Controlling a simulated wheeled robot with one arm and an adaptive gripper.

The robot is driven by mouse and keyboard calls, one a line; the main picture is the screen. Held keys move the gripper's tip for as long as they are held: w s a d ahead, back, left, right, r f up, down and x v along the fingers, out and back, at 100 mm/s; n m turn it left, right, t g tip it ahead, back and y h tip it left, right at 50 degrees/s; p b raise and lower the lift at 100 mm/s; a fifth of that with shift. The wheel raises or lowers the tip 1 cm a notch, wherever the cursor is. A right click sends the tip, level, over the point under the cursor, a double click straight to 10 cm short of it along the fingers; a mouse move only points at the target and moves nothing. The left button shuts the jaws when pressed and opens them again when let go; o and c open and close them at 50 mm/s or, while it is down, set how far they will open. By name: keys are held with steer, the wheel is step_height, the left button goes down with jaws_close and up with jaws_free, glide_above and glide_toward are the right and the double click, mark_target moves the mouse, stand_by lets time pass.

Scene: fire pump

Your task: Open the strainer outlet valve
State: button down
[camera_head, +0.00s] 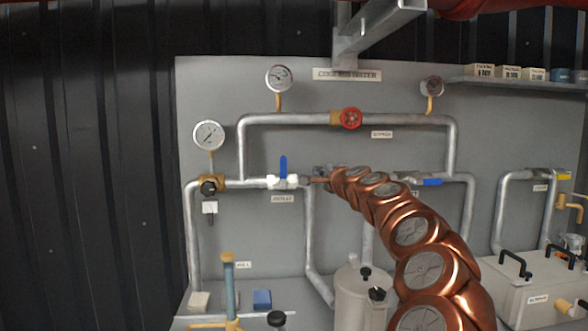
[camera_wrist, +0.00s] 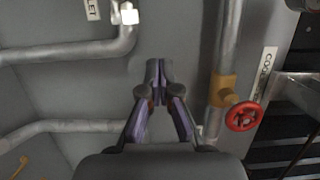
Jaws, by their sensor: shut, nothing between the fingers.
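A valve with a blue lever (camera_head: 283,167) sits in the left run of the pipe in the head view. Its lever stands upright, across the horizontal pipe. The small label below it (camera_head: 283,198) is hard to read; in the wrist view its visible part (camera_wrist: 92,10) ends in "LET". The white end of the valve fitting (camera_wrist: 128,14) shows at the top there. My gripper (camera_wrist: 155,68) is shut and empty, its fingertips together. In the head view my gripper (camera_head: 318,178) is just right of the valve, apart from the lever. My arm covers the pipe's middle.
A second blue lever (camera_head: 432,182) lies along the pipe at right. A red handwheel (camera_head: 351,118) is on the upper pipe; it also shows in the wrist view (camera_wrist: 245,116). A gauge (camera_head: 208,135) stands left. A grey canister (camera_head: 350,290) is below my arm.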

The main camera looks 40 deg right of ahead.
mark_target(283, 173)
steer(key=shift+w, duration=0.1)
steer(key=w+p, duration=0.2)
steer(key=w, duration=0.9)
steer(key=shift+w+d+p, duration=0.25)
steer(key=shift+d+p, duration=0.05)
steer(key=shift+d, duration=0.05)
stand_by(0.8)
